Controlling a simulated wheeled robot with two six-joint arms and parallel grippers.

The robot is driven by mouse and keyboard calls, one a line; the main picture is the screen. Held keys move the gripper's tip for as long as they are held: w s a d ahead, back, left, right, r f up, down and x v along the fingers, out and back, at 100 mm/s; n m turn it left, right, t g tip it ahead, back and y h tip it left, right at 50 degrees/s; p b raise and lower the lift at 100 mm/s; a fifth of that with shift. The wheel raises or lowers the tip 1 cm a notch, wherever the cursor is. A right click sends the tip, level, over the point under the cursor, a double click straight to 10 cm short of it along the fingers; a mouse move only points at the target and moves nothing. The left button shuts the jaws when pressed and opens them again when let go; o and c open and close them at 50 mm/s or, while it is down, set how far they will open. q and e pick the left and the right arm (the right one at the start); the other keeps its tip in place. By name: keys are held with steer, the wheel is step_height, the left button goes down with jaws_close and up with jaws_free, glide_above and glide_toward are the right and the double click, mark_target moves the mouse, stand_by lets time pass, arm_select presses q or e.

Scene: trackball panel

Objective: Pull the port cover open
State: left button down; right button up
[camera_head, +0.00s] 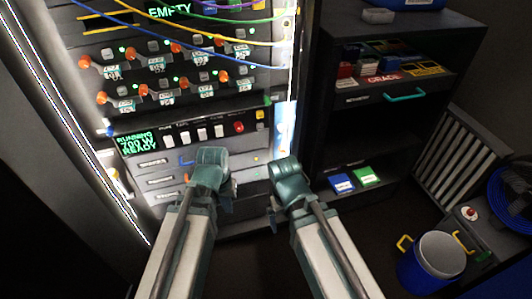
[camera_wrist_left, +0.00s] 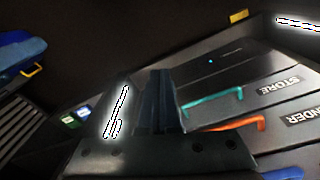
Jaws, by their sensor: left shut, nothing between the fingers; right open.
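I cannot pick out a port cover with certainty in either view. The tall panel (camera_head: 150,60) fills the upper left of the head view, with dark labelled drawers (camera_head: 158,181) low on it. My left gripper (camera_head: 231,192) is in front of these drawers and hides part of them. In the left wrist view its fingers (camera_wrist_left: 163,100) are together and empty, with a teal handle (camera_wrist_left: 212,103) and an orange handle (camera_wrist_left: 238,125) to their right. My right gripper (camera_head: 272,207) is open and empty, to the right of the left one, near the panel's lower right edge.
Cables and orange knobs (camera_head: 133,52) cover the upper panel. A dark shelf unit (camera_head: 375,125) with a teal-handled drawer (camera_head: 405,95) stands to the right. A blue bucket (camera_head: 425,268), a fan (camera_head: 515,195) and a slatted panel (camera_head: 458,160) are at the far right.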

arm_select(q)
step_height(320, 180, down, 7)
steer(key=w+h+b, duration=0.1)
steer(key=w+b, duration=0.1)
steer(key=b, duration=0.3)
steer(key=n+t+h+b, duration=0.5)
steer(key=n+t+h, duration=0.4)
steer(key=h, duration=0.4)
glide_toward(268, 135)
step_height(268, 135, up, 2)
steer(key=s+t, duration=0.1)
steer(key=s, duration=0.2)
steer(key=shift+m, duration=0.3)
steer(key=x, duration=1)
steer(key=shift+w+d, duration=0.1)
arm_select(e)
step_height(268, 135, down, 12)
arm_select(q)
steer(key=shift+s+d+n+t+y, duration=0.15)
steer(key=shift+s+n+t+y, duration=0.25)
steer(key=shift+t+y, duration=0.15)
arm_select(e)
steer(key=shift+a, duration=0.3)
